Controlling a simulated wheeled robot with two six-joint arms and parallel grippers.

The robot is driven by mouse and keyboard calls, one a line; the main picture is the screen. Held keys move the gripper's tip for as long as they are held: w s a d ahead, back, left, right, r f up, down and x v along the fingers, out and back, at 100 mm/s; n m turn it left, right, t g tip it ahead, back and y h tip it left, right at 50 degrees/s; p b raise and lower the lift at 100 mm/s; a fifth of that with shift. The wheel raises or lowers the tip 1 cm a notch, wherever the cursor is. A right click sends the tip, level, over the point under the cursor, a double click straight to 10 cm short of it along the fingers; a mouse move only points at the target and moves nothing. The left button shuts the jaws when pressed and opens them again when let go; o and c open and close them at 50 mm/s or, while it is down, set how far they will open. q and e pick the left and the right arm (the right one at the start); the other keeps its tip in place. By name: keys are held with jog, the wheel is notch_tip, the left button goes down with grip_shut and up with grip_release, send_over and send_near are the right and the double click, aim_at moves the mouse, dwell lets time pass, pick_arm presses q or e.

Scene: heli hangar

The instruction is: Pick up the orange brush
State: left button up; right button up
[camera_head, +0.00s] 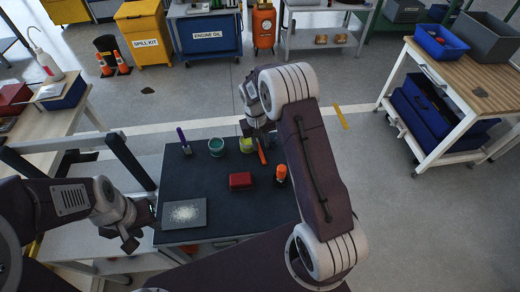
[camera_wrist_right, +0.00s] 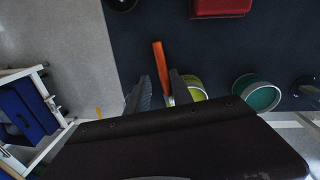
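The orange brush (camera_head: 262,155) shows as a slim orange handle on the dark table mat, beside a yellow-green cup; its other end is hidden. In the right wrist view the orange handle (camera_wrist_right: 161,66) lies between the two fingers of my right gripper (camera_wrist_right: 157,92), closer to the right-hand finger. The fingers stand apart with a gap beside the handle. In the head view my right gripper (camera_head: 258,130) is over the far edge of the mat, partly hidden by its arm. My left gripper (camera_head: 139,228) is beside the grey tray, its fingers seemingly apart and empty.
The table mat (camera_head: 215,180) also holds a green cup (camera_head: 216,147), yellow-green cup (camera_head: 246,145), red box (camera_head: 240,180), orange-topped item (camera_head: 281,173), purple-handled tool (camera_head: 184,142) and grey tray (camera_head: 200,222) with white grains. A workbench (camera_head: 480,70) stands right across open floor.

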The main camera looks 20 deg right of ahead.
aim_at(261, 153)
notch_tip(261, 153, down, 4)
jog(key=shift+f, duration=0.15)
jog(key=shift+d+f, duration=0.1)
jog(key=shift+f, duration=0.25)
grip_shut()
jog(key=shift+r, duration=0.1)
notch_tip(261, 153, up, 10)
jog(key=shift+p, duration=0.35)
